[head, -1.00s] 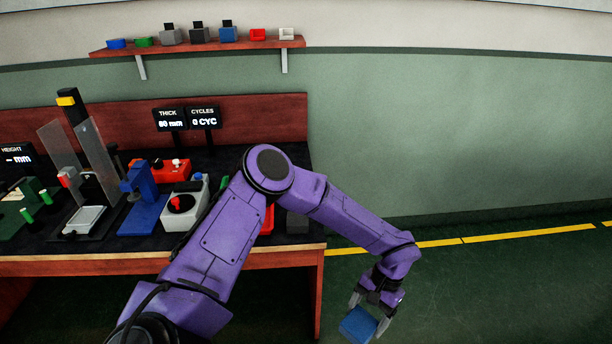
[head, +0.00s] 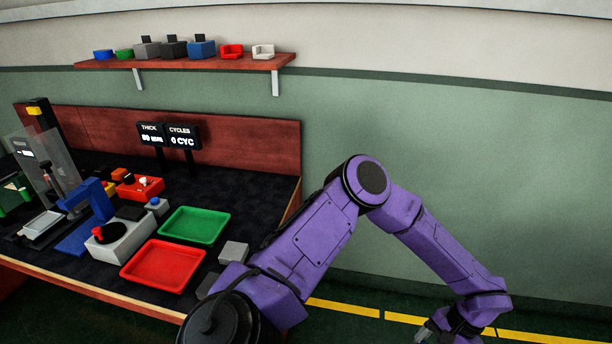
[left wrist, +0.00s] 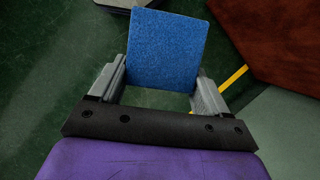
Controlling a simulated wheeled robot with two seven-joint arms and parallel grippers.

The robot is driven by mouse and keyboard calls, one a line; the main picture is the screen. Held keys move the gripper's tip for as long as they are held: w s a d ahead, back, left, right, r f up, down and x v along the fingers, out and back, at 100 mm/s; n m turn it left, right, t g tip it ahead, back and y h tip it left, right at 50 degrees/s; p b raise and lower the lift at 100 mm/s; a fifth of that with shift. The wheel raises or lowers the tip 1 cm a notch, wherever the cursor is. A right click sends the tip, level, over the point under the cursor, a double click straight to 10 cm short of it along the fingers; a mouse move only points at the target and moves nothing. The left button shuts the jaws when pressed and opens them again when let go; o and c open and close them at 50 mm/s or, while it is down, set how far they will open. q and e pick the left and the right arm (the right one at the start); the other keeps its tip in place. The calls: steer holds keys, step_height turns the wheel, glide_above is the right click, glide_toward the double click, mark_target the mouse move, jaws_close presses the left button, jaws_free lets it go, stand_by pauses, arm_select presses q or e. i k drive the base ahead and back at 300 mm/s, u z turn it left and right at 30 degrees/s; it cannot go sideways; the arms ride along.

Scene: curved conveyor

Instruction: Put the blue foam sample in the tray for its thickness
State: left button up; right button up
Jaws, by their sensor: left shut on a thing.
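The blue foam sample (left wrist: 165,50) is a flat blue block between the two fingers of my left gripper (left wrist: 162,80) in the left wrist view. The gripper is shut on it and holds it over the dark green floor. In the head view my left gripper (head: 432,331) is at the bottom edge, right of the bench and apart from it; the foam is out of frame there. A green tray (head: 195,226) and a red tray (head: 163,266) lie empty on the bench top. My right gripper is not in view.
A THICK display (head: 152,135) and a CYCLES display (head: 183,137) stand behind the trays; CYCLES reads 0. A grey box with a black disc (head: 122,245) and a blue fixture (head: 88,210) stand left of the trays. A grey block (head: 233,253) sits right of them.

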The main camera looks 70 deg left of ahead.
mark_target(196, 230)
steer(key=i, duration=1.2)
steer(key=u, duration=2.45)
